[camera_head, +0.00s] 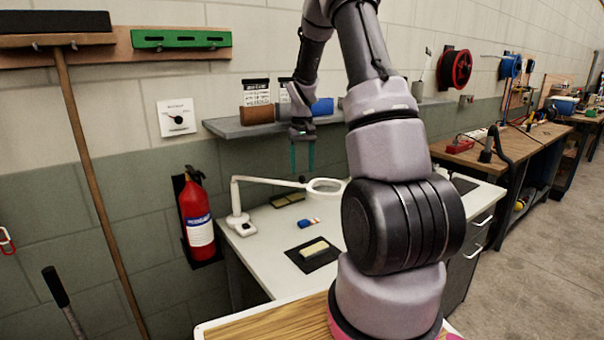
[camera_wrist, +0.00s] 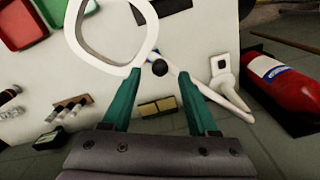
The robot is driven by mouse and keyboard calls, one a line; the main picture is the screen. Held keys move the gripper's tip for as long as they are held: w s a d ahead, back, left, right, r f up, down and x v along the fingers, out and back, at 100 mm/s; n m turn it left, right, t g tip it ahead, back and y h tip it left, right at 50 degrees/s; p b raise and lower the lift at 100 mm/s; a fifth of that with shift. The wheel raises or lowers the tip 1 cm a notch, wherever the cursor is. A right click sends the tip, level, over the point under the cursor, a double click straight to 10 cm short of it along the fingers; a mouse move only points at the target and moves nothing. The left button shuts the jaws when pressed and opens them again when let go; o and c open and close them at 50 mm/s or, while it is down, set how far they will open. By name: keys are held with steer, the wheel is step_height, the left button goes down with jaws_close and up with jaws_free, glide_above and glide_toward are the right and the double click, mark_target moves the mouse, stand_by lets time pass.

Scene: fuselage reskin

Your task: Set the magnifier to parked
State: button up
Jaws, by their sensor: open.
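The magnifier (camera_head: 264,182) is a white lamp with a jointed arm and a ring-shaped head, standing at the left of the white desk in the head view. Its arm extends to the right, and the ring (camera_head: 326,187) hangs over the desk. My gripper (camera_head: 303,172) is above the desk, fingers pointing down, near the black knob (camera_head: 303,179) at the joint by the ring. In the wrist view, the open green fingers of my gripper (camera_wrist: 158,72) lie either side of the knob (camera_wrist: 160,68) in the picture, apart from it. The ring (camera_wrist: 145,47) is just beyond the fingertips.
The white desk (camera_head: 270,255) holds a black mat (camera_head: 328,262) with a yellow block, and a small blue-and-red item (camera_head: 307,222). A grey wall shelf (camera_head: 230,127) with boxes is behind my gripper. A red fire extinguisher (camera_head: 196,215) hangs left of the desk.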

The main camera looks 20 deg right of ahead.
step_height(320, 180, up, 8)
steer(key=shift+f, duration=0.1)
steer(key=shift+s+a+f, duration=0.1)
steer(key=shift+a, duration=0.1)
steer(key=c, duration=0.9)
steer(key=s+a+m+t, duration=0.1)
steer(key=s, duration=0.1)
steer(key=s+a+m+t+h, duration=0.1)
steer(key=s+a, duration=0.1)
steer(key=s, duration=0.1)
steer(key=s+a+m+t+h, duration=0.1)
steer(key=s+a, duration=0.1)
steer(key=s, duration=0.1)
steer(key=shift+f, duration=0.1)
jaws_close()
steer(key=w+d+f, duration=0.3)
steer(key=w+f, duration=0.2)
steer(key=f, duration=0.4)
steer(key=shift+w+d+f+m+t, duration=0.2)
steer(key=shift+d+f+m+t, duration=0.1)
steer(key=shift+f+m, duration=0.1)
